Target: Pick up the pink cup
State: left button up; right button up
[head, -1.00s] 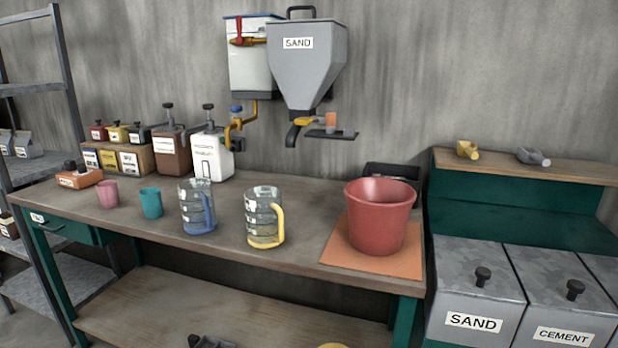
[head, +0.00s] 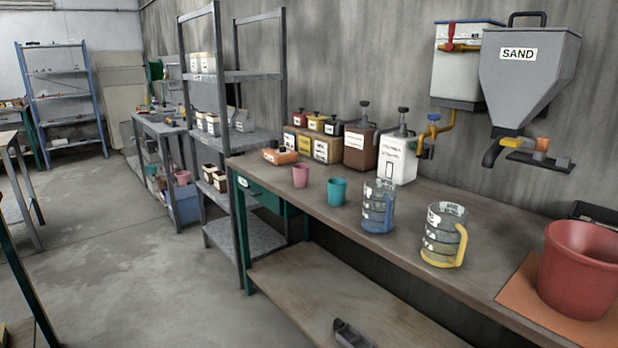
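The pink cup (head: 300,175) stands upright on the wooden workbench (head: 405,236), near its left end. A teal cup (head: 337,191) stands just to its right, a small gap apart. An orange box (head: 280,156) with a dark knob sits behind and to the left of the pink cup. Neither of my grippers shows in the head view.
Two measuring jugs, one blue-handled (head: 378,206) and one yellow-handled (head: 444,235), and a red bucket (head: 580,268) stand further right on the bench. A grey shelf rack (head: 238,77) stands close by the bench's left end. The floor (head: 130,255) at left is open.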

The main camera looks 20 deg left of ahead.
aim_at(300, 171)
jog(key=i+j+z, duration=0.15)
jog(key=j, duration=0.2)
jog(key=i+j+z, duration=0.1)
jog(key=j, duration=0.3)
jog(key=i+j+z, duration=0.15)
jog(key=j, duration=0.25)
jog(key=i+j+z, duration=0.15)
jog(key=j, duration=0.25)
jog(key=i+j+z, duration=0.1)
jog(key=j, duration=0.3)
jog(key=i, duration=0.05)
